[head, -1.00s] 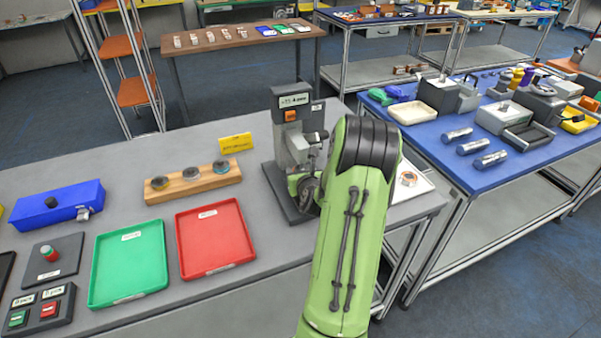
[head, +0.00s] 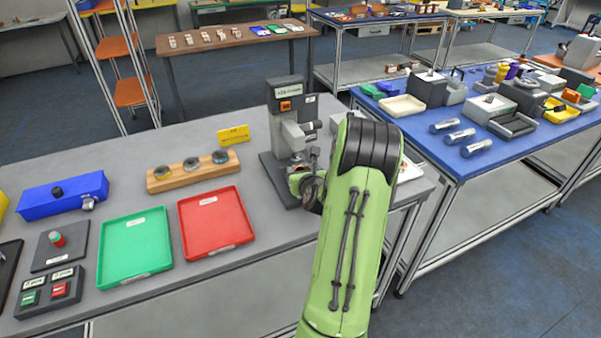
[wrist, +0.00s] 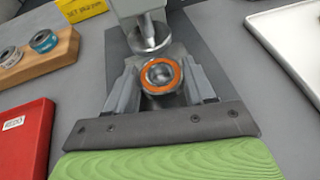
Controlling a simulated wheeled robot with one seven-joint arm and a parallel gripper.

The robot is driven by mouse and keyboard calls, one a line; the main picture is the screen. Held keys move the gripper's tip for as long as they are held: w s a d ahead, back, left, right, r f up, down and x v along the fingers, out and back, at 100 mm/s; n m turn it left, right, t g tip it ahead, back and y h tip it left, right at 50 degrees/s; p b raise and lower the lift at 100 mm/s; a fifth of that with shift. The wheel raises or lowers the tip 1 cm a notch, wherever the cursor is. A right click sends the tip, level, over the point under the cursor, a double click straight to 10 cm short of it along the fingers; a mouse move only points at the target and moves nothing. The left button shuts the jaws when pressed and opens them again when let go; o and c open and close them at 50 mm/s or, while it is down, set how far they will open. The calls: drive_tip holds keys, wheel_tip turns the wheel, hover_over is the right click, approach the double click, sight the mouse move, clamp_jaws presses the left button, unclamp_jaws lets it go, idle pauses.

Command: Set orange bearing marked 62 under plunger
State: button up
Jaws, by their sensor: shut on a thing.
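The orange-ringed bearing (wrist: 162,75) is between the fingers of my gripper (wrist: 163,85) in the wrist view, and the gripper is shut on it. No marking on the bearing is legible. The plunger (wrist: 149,37) of the grey press is just beyond and above the bearing in the wrist view. The press (head: 290,115) stands on the grey bench, and my gripper (head: 296,180) is at its front, low over its dark base plate (wrist: 120,50). Whether the bearing touches the base cannot be told. My arm hides part of the right side.
A wooden rack (head: 215,173) with several bearings stands left of the press, beside a yellow sign (head: 233,135). A red tray (head: 240,240) and a green tray (head: 136,281) lie front left. A white tray (wrist: 296,45) is to the right.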

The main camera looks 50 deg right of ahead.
drive_tip(key=shift+w+d+f, duration=0.1)
drive_tip(key=shift+w+d, duration=0.05)
drive_tip(key=shift+d, duration=0.05)
drive_tip(key=o, duration=1.2)
drive_tip(key=shift+a, duration=0.1)
drive_tip(key=b+v, duration=0.1)
drive_tip(key=v, duration=1)
drive_tip(key=shift+s+a+b, duration=0.1)
drive_tip(key=shift+s+b, duration=0.25)
drive_tip(key=shift+b, duration=0.7)
drive_tip(key=shift+r+b+v, duration=0.2)
drive_tip(key=shift+b+v, duration=1.8)
drive_tip(key=shift+v, duration=0.1)
drive_tip(key=shift+w, duration=0.15)
